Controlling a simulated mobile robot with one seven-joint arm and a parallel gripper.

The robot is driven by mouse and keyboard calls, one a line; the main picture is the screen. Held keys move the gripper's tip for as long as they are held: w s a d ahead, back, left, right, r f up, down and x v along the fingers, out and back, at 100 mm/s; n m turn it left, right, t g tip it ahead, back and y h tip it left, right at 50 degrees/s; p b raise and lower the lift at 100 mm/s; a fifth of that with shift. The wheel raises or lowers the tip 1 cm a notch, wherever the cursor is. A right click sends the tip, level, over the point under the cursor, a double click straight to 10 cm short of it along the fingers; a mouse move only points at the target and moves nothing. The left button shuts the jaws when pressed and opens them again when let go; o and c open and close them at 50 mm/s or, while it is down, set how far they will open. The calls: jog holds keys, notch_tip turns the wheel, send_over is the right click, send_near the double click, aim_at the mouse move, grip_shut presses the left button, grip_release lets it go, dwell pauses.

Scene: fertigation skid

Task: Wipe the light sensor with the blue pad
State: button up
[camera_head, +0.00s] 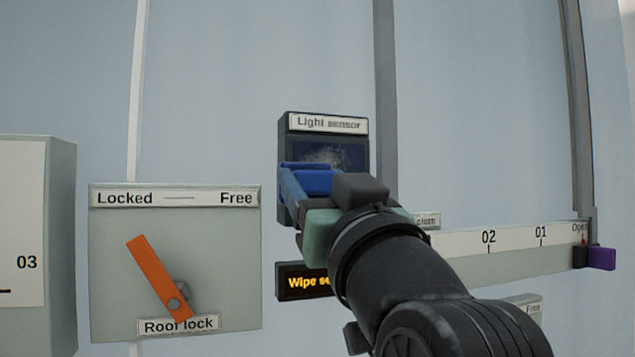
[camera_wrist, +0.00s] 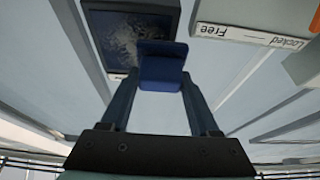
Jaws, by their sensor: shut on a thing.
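The light sensor (camera_head: 323,122) is a dark box on the wall with a label on top and a dark glass face. The glass (camera_head: 335,153) has a pale, smudged patch in its upper middle. It also shows in the wrist view (camera_wrist: 112,38), with pale smears left of the pad. My gripper (camera_head: 307,183) is shut on the blue pad (camera_head: 316,182), which is in front of the lower part of the glass. In the wrist view the pad (camera_wrist: 161,72) sits between both fingertips and overlaps the sensor's edge. I cannot tell whether it touches the glass.
Left of the sensor is a roof lock panel (camera_head: 112,250) with an orange lever (camera_head: 152,268) tilted toward "Locked". A lit display (camera_head: 294,283) sits below the sensor, partly hidden by my arm. A numbered rail (camera_head: 512,240) with a purple block (camera_head: 601,258) runs to the right.

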jog(key=shift+w+a, duration=0.25)
jog(key=shift+w, duration=0.6)
jog(key=shift+w+d, duration=0.45)
jog(key=shift+d, duration=0.85)
jog(key=shift+w+d, duration=0.45)
jog(key=shift+d, duration=0.85)
jog(key=shift+w+d, duration=0.45)
jog(key=shift+d, duration=0.85)
